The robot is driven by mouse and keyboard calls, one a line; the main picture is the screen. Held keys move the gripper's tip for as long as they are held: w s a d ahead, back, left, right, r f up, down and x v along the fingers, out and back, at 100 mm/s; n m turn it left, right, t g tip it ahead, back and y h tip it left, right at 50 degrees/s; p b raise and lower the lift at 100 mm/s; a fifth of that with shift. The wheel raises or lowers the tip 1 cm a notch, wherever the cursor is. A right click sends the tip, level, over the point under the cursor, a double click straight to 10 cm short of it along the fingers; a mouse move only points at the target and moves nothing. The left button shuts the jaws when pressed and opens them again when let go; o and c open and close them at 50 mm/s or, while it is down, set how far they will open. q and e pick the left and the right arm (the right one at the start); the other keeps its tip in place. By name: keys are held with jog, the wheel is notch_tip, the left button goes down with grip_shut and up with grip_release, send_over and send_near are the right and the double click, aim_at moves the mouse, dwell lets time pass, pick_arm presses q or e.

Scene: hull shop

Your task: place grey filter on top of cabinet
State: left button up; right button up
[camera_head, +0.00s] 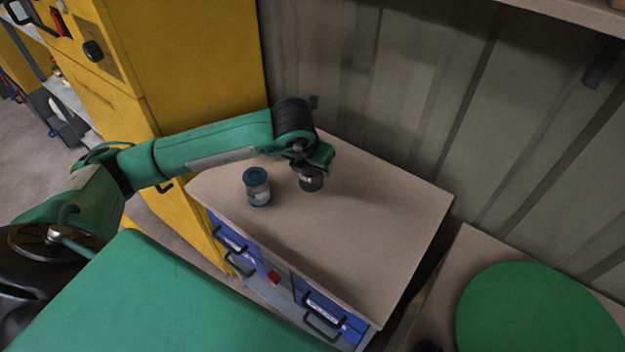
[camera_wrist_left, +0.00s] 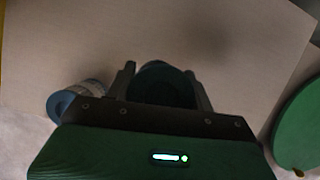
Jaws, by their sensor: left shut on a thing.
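My left gripper (camera_head: 312,168) reaches in over the wooden top of the blue-drawered cabinet (camera_head: 365,232). It is shut on a dark grey round filter (camera_head: 311,184), which is upright near the back left of the top. In the left wrist view the filter (camera_wrist_left: 160,85) sits between the two fingers and looks almost black in shadow. I cannot tell whether its base touches the top or is slightly above it. My right gripper is not in view.
A pale canister with a blue lid (camera_head: 257,187) stands on the cabinet top just left of the held filter. A yellow cabinet (camera_head: 205,60) rises at the left, and a ribbed wall (camera_head: 400,90) stands behind. The right and front of the top are clear.

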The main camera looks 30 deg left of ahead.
aim_at(313, 182)
pick_arm(q)
notch_tip(313, 182, down, 6)
jog(key=shift+r, duration=0.15)
jog(key=shift+f, duration=0.25)
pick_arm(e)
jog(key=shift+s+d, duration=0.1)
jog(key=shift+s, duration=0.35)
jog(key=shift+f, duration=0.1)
